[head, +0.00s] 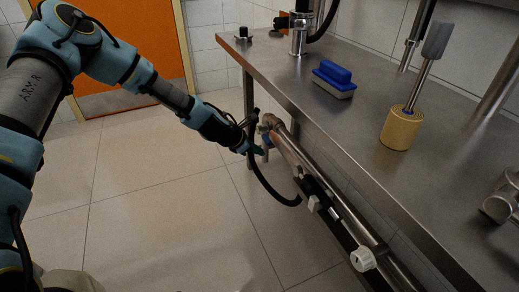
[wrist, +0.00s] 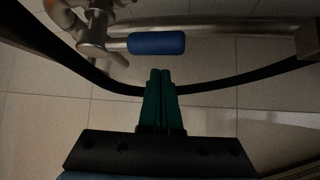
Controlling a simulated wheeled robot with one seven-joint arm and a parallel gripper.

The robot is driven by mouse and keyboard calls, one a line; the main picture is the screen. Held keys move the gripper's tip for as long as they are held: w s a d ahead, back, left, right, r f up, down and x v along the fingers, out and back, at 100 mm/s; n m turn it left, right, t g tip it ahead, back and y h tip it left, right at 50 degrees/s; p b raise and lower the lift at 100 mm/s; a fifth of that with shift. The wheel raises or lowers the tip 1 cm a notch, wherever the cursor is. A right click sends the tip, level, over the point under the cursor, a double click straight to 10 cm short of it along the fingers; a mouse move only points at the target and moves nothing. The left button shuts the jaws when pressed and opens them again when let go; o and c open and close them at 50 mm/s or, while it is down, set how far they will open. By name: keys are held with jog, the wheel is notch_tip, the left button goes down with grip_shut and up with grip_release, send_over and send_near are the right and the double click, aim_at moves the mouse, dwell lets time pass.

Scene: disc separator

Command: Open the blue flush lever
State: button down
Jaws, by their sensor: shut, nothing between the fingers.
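The blue flush lever (wrist: 157,43) shows in the wrist view as a blue sleeve lying level, pointing right from a metal valve (wrist: 95,36). My gripper (wrist: 159,72) has its green fingers together and empty, just below the blue sleeve in that view, with a small gap in the picture. In the head view my gripper (head: 257,152) is under the left end of the steel table, beside the pipe. Only a bit of the blue lever (head: 267,139) shows there, partly hidden by my gripper and the hose.
A black hose (head: 266,187) loops close to my gripper. A metal pipe (head: 290,152) runs under the steel table (head: 330,122). A blue brush (head: 334,78) and a yellow-based tool (head: 401,129) stand on the table. The floor left of the table is clear.

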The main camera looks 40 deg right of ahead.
jog(key=w+p+v, duration=0.1)
jog(key=v, duration=0.8)
jog(key=shift+w+r+p, duration=0.3)
jog(key=shift+w, duration=0.1)
jog(key=w+a+r+m+t+y, duration=0.1)
jog(key=w+a+r+m+y, duration=0.15)
jog(key=a, duration=0.65)
jog(key=w+a+r+m+y, duration=0.1)
jog(key=w+a+r+m, duration=0.2)
jog(key=a, duration=0.6)
jog(key=w+a+r+m+t+y, duration=0.15)
jog(key=a+m, duration=0.25)
jog(key=a, duration=0.5)
jog(key=s+a+r+m+y, duration=0.1)
jog(key=s+a+r+m, duration=0.15)
jog(key=a, duration=0.55)
jog(key=s+a+r+m+y, duration=0.1)
jog(key=a+r, duration=0.3)
jog(key=a, duration=0.3)
jog(key=s+a+r+m+y, duration=0.1)
jog(key=s+a+r, duration=0.15)
jog(key=a, duration=0.55)
notch_tip(320, 180, up, 18)
jog(key=p, duration=1.8)
jog(key=shift+w+d+r, duration=0.15)
jog(key=shift+w+d, duration=0.1)
jog(key=shift+d, duration=0.05)
jog(key=c, duration=1.6)
grip_release()
